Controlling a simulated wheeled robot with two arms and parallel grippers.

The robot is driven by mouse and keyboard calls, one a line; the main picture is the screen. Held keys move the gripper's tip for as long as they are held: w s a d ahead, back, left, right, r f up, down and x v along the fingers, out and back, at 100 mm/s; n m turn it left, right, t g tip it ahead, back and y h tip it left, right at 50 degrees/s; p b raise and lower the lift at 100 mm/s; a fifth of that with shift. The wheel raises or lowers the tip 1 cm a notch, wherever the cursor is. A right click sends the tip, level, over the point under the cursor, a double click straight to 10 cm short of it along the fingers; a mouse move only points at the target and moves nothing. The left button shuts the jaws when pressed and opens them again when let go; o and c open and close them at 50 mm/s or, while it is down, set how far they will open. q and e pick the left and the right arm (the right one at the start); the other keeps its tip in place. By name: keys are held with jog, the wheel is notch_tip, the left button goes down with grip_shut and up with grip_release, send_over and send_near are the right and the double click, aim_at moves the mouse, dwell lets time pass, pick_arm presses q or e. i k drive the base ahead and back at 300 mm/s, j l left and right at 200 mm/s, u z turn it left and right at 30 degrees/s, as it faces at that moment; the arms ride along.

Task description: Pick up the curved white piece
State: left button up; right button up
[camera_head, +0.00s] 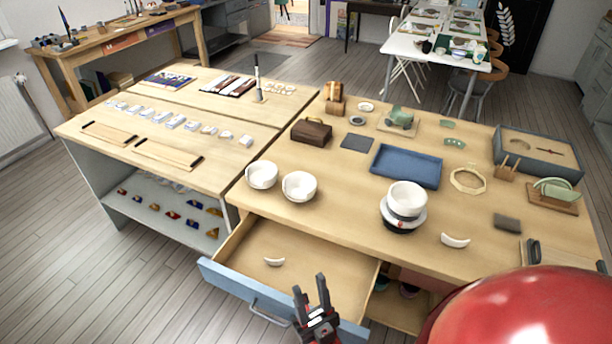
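One curved white piece (274,262) lies in the open drawer (330,272), toward its left side. Another curved white piece (455,240) lies on the wooden tabletop near its front edge, right of the stacked white bowl (407,196). My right gripper (309,284) is at the drawer's front, right of and nearer than the piece in the drawer. Its two dark fingers stand apart with nothing visible between them. My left gripper is not in view.
Two white bowls (262,175) (299,187) stand at the table's front left. A blue tray (406,166) lies mid-table. The drawer's blue front (222,281) and wooden sides form raised edges; its floor is otherwise largely clear.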

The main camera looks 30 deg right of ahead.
aim_at(451, 242)
jog(key=z, duration=1.95)
